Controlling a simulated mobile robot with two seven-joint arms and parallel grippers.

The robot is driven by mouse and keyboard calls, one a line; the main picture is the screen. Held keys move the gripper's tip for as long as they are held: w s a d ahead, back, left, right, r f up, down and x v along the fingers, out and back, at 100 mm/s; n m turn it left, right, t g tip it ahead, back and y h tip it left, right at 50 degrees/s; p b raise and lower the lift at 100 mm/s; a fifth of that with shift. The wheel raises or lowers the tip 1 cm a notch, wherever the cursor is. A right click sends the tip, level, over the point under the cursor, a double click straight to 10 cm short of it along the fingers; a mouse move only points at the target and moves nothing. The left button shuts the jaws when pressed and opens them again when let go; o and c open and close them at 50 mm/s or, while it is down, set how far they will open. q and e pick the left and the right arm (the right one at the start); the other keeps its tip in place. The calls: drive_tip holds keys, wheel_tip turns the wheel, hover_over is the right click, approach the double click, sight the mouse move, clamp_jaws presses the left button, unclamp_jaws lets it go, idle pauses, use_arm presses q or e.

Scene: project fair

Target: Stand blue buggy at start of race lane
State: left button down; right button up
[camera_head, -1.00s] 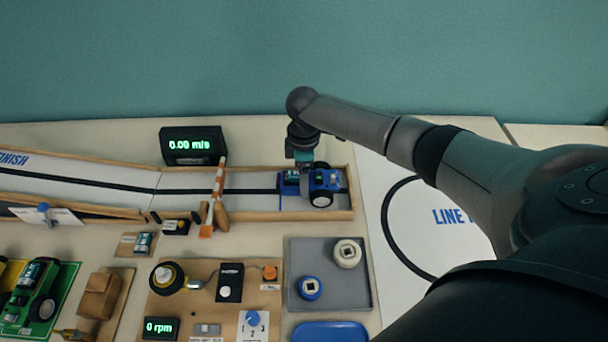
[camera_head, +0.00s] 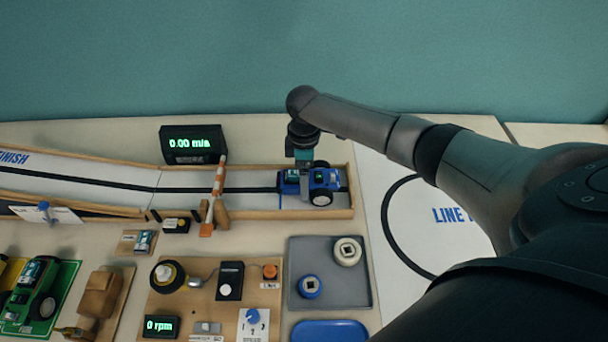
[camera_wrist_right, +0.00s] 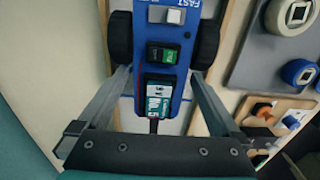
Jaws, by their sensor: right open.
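The blue buggy (camera_head: 324,184) stands on its wheels inside the right end of the race lane (camera_head: 246,184), beside the blue cross line. In the right wrist view the buggy (camera_wrist_right: 165,85) shows a FAST label, a small switch, a green part and a battery-like block. My right gripper (camera_head: 304,170) is over the buggy's left end, pointing down. In the right wrist view its fingers (camera_wrist_right: 160,78) are spread, one on each side of the narrow end, with gaps visible. Contact at the tips cannot be told. My left gripper is out of view.
An orange-and-white striped gate arm (camera_head: 219,184) stands at the lane left of the buggy. A speed display (camera_head: 193,144) is behind it. A grey tray (camera_head: 345,292) with wheels lies in front. Wooden walls edge the lane closely around the buggy.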

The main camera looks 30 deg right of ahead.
wheel_tip(320, 180, up, 7)
drive_tip(key=shift+w+f+p, duration=0.1)
drive_tip(key=shift+f+p, duration=0.05)
drive_tip(key=shift+p, duration=0.9)
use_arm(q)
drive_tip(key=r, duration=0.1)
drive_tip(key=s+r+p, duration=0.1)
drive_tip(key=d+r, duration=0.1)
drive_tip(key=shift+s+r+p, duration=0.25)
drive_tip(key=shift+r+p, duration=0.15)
use_arm(e)
wheel_tip(320, 180, up, 9)
drive_tip(key=shift+f, duration=0.2)
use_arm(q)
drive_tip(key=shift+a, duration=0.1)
